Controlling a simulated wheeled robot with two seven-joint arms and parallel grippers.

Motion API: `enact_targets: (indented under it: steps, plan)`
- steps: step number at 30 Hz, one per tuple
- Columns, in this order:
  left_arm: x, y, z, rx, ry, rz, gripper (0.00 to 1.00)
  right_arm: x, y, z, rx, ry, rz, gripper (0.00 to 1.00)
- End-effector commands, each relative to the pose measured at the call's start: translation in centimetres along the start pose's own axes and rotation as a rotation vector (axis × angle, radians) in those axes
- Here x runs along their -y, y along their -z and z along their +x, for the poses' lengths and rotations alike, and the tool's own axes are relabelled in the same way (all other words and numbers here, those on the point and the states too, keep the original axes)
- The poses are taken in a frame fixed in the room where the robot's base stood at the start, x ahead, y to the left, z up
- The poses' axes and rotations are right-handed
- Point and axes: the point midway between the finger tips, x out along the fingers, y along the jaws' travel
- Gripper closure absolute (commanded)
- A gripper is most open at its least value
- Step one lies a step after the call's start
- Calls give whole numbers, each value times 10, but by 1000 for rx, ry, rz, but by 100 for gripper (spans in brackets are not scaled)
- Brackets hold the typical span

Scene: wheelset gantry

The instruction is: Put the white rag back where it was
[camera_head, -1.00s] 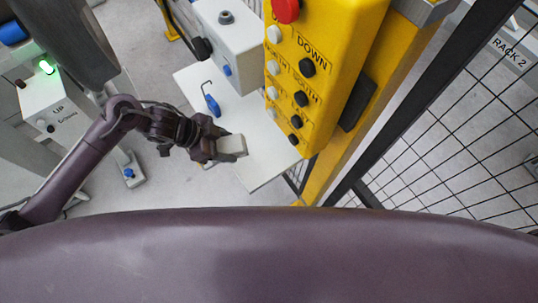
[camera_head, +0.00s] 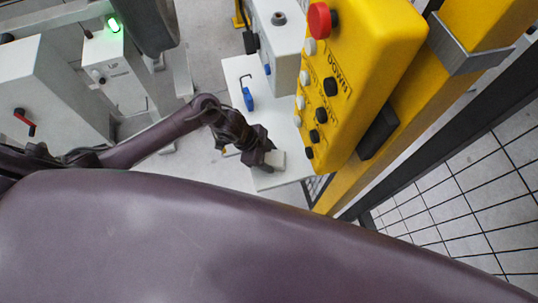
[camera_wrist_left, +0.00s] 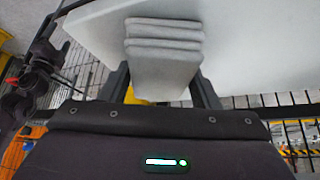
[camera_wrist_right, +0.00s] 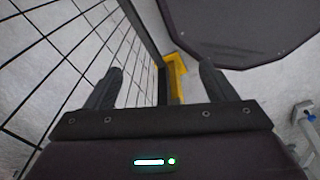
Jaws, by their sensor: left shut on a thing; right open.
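The white rag (camera_head: 275,160) is a folded pale cloth held in my left gripper (camera_head: 268,160). In the left wrist view the folded rag (camera_wrist_left: 163,60) sits between the two dark fingers of the left gripper (camera_wrist_left: 163,88), which are shut on it. Behind the rag is a white tabletop (camera_wrist_left: 235,35), which also shows in the head view (camera_head: 240,110). In the head view the rag is over the near part of this table; I cannot tell whether it touches. My right gripper (camera_wrist_right: 160,85) is open and empty in the right wrist view, beside a mesh fence. It does not show in the head view.
A blue-handled tool (camera_head: 248,98) lies on the white table. A yellow button panel (camera_head: 355,75) with a red knob stands close on the right of the table. A white box (camera_head: 270,40) is at its far side. A black mesh fence (camera_head: 450,190) is at the right.

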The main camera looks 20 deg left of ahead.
Motion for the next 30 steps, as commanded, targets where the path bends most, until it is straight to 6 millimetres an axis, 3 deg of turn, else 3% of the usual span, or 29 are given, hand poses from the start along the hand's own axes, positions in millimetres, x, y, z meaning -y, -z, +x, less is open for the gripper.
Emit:
enact_targets:
  steps: [8, 9, 13, 23, 30]
  plan:
    - [0, -2, 3, 0, 1, 1, 62, -10, -2, 0, 2, -12, 3, 22]
    - [0, -2, 3, 0, 1, 1, 40, -9, -2, 0, 2, -11, 3, 22]
    - [0, -2, 3, 0, 1, 1, 23, -7, -2, 0, 2, -9, 4, 22]
    - [0, -2, 1, 0, 2, 1, 22, 6, 1, 0, -1, 7, 5, 22]
    - [1, -3, -34, 1, 3, 4, 22, 5, 1, 2, -1, 6, 3, 22]
